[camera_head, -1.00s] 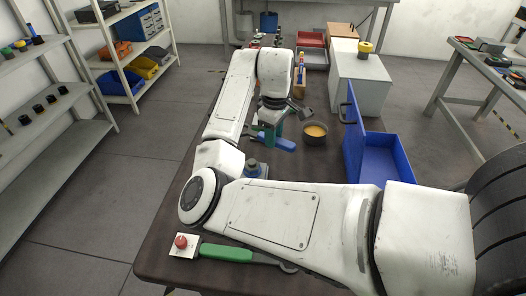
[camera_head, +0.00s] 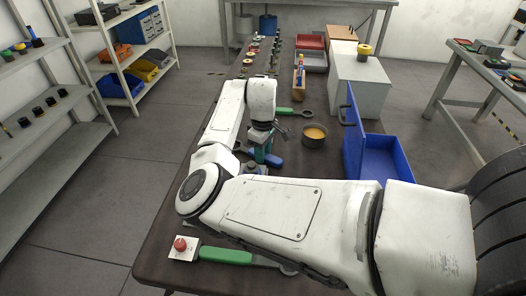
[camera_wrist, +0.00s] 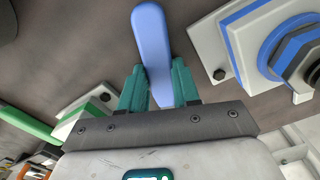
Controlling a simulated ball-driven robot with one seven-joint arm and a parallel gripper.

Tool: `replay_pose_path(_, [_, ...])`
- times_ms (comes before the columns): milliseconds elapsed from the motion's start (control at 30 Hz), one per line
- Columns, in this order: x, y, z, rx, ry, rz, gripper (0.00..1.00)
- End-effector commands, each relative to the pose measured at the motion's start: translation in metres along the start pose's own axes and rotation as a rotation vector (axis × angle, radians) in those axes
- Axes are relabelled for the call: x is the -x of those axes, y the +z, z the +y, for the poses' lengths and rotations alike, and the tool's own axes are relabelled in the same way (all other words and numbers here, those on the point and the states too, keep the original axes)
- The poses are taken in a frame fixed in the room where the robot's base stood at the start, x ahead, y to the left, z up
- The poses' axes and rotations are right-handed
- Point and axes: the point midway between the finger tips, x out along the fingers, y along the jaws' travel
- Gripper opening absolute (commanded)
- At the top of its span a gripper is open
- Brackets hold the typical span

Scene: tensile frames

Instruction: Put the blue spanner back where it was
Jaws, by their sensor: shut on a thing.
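The blue spanner shows its handle (camera_head: 272,160) beside my gripper (camera_head: 262,152) in the head view, over the near-middle part of the dark bench. In the wrist view its blue handle (camera_wrist: 151,38) stands between the teal fingers of my gripper (camera_wrist: 158,70), which are shut on it. The spanner's jaw end is mostly hidden by my arm and gripper. I cannot tell whether the spanner touches the bench.
A blue-and-white fixture (camera_wrist: 262,38) is close to the gripper. Green-handled spanners lie nearby (camera_head: 282,110) and at the front (camera_head: 226,256), next to a red button (camera_head: 180,244). A bowl (camera_head: 313,139) and open blue box (camera_head: 385,163) stand right.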

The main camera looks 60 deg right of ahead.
Motion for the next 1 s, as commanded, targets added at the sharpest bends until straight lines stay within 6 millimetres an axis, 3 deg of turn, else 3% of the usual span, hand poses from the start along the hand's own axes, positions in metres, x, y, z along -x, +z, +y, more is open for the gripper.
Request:
replay_pose_path(67, [-0.002, 0.001, 0.000, 0.000, 0.001, -0.002, 0.00])
replay_pose_path(100, [-0.002, 0.001, 0.000, 0.000, 0.000, -0.002, 0.33])
replay_pose_path(333, [-0.002, 0.000, 0.000, 0.000, 0.000, -0.001, 0.55])
replay_pose_path(667, [0.001, 0.000, 0.000, -0.001, 0.000, 0.002, 0.57])
replay_pose_path(833, [0.024, 0.000, 0.001, -0.001, 0.003, 0.002, 0.57])
replay_pose_path(1000, [0.059, 0.000, 0.001, -0.001, 0.004, 0.002, 0.57])
